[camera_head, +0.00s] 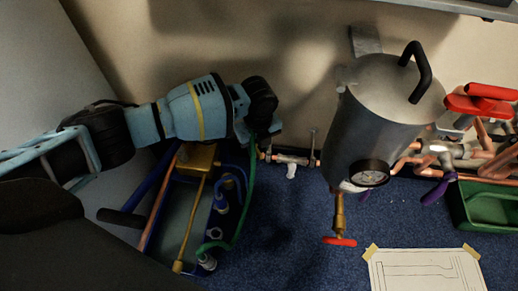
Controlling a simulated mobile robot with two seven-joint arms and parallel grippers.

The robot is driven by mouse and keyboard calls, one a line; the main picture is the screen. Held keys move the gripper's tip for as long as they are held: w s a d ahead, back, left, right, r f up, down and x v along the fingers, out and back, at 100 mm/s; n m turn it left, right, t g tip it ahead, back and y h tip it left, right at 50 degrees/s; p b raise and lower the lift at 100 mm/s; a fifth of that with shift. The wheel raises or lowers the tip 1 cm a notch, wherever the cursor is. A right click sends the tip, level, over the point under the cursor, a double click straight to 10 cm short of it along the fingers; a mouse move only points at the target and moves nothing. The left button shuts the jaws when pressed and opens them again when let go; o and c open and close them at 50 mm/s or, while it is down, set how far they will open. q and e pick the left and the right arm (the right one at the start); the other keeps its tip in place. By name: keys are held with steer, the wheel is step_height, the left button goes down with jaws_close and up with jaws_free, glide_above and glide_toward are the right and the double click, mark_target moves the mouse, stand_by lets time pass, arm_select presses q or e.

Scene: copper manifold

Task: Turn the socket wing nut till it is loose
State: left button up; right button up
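My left gripper (268,127) is at the end of the light blue and black arm that comes in from the left. It is above the right end of the tool tray and just left of a small copper pipe fitting (292,159) by the wall. Its fingers are small and partly hidden, so I cannot tell whether they are open. The fitting has a thin upright pin and a small white piece below it. I cannot clearly pick out the socket wing nut. My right gripper is not in view.
A grey metal tank (378,108) with a black handle and gauge (369,173) stands right of the fitting. A red-handled brass valve (339,241) is below it. Copper pipes (485,160) and a green crate (462,213) are at right. A paper drawing (425,270) lies on blue carpet.

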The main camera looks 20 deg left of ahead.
arm_select(q)
steer(key=shift+f, duration=0.45)
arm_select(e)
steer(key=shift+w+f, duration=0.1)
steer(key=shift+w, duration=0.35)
arm_select(q)
jaws_close()
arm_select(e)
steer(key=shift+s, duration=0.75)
